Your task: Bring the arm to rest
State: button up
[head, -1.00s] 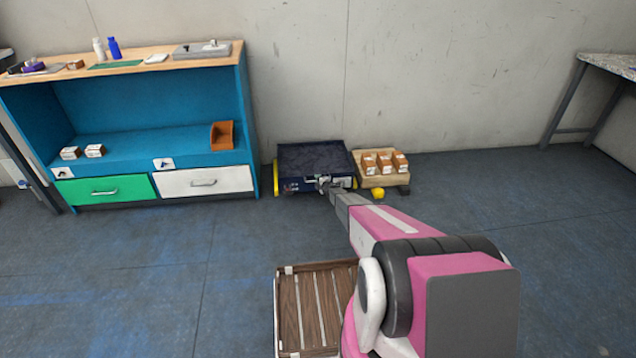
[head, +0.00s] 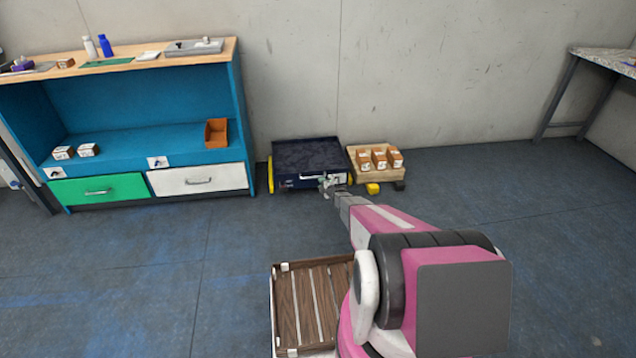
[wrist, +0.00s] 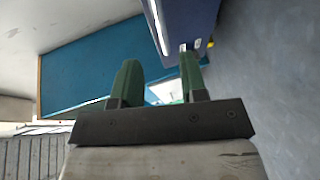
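My pink and black arm (head: 385,222) reaches forward from the lower right in the head view. My gripper (head: 325,183) is at its far end, in front of the dark blue box (head: 308,156) by the wall as seen from the head camera. In the wrist view the two green fingers of my gripper (wrist: 160,82) stand apart with a clear gap between them. Nothing is held between them. Whether the gripper touches the dark box cannot be told from the head view.
A blue shelf unit (head: 150,100) with a green drawer (head: 97,189) and a white drawer (head: 197,179) stands at the left. A small pallet (head: 360,152) holds several orange boxes. A slatted wooden surface (head: 307,300) is beside my arm. The floor at right is clear.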

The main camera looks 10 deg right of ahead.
jog(key=shift+s+d, duration=0.1)
jog(key=shift+s, duration=0.1)
jog(key=shift+r, duration=0.1)
jog(key=s+d+r+m+g+h, duration=0.2)
jog(key=s+r+m+h, duration=0.3)
jog(key=s+r, duration=0.5)
jog(key=s+d+r+m+g+h, duration=0.1)
jog(key=s+r+m+g+h, duration=0.2)
jog(key=s+r+m, duration=0.7)
jog(key=s+a+r+m+g, duration=0.2)
jog(key=s+r, duration=0.4)
jog(key=s, duration=0.5)
jog(key=s+a+r+m+g+y, duration=0.1)
jog(key=s+r+g, duration=0.3)
jog(key=s, duration=0.7)
jog(key=s+a+r+m+g, duration=0.3)
jog(key=s+a+r, duration=0.1)
jog(key=s+r, duration=0.4)
jog(key=s, duration=0.2)
jog(key=shift+s+r+m+g+y, duration=0.3)
jog(key=shift+s+r+g+y, duration=0.05)
jog(key=shift+s+g+y, duration=0.05)
jog(key=shift+c, duration=0.3)
